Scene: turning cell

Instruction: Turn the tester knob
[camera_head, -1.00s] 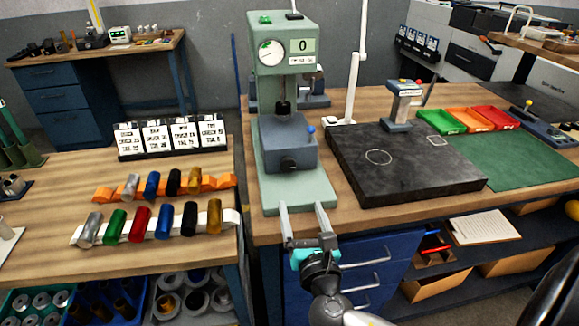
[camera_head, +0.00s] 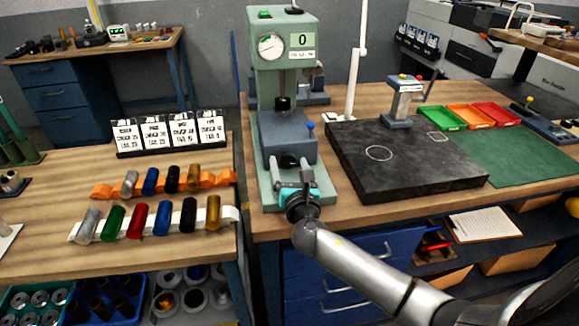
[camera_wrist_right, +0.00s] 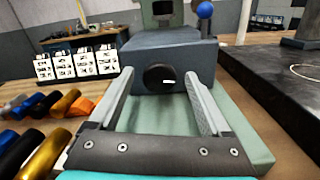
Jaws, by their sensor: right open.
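The tester (camera_head: 285,100) is a pale green machine with a dial, a display reading 0, and a grey-blue block (camera_head: 286,135) low at its front. The black round knob (camera_wrist_right: 160,77) is on the block's front face and carries a short white mark, roughly level. My right gripper (camera_head: 291,170) is in front of the block. In the right wrist view its open fingers (camera_wrist_right: 160,90) lie to the left and right of the knob, with visible gaps on both sides. Whether the fingertips touch the block is unclear. My left gripper is not in view.
A black slab (camera_head: 400,165) lies right of the tester, with a small stand (camera_head: 402,100) at its back. Racks of coloured cylinders (camera_head: 150,220) lie on the left bench. A blue-tipped lever (camera_head: 310,126) rises beside the block. The green mat (camera_head: 510,155) is clear.

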